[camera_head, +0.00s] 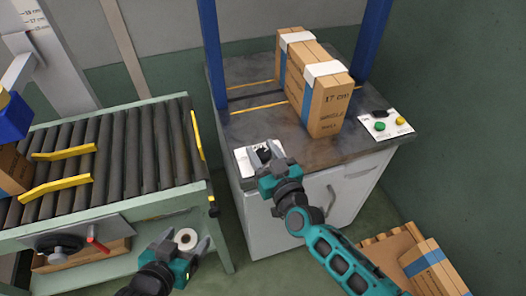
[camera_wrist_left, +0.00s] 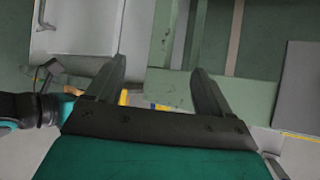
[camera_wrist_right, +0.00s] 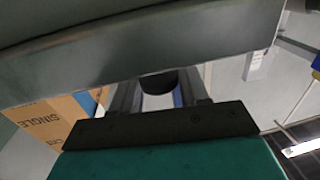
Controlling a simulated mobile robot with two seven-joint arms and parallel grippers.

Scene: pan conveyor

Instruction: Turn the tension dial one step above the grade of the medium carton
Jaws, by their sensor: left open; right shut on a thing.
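The tension dial (camera_head: 262,155) is a dark knob on a white plate (camera_head: 241,160) at the near left corner of the strapping table. My right gripper (camera_head: 264,151) is shut on it. The dark knob also shows between the right fingers in the right wrist view (camera_wrist_right: 157,81); its setting and the plate's marks cannot be read. A brown carton (camera_head: 330,108) stands on the table, marked "17 cm" and "SINGLE", with blue and white bands. I cannot tell whether it is the medium one. My left gripper (camera_head: 184,246) is open and empty, low beside the roller conveyor.
Cartons (camera_head: 432,265) lie low at right.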

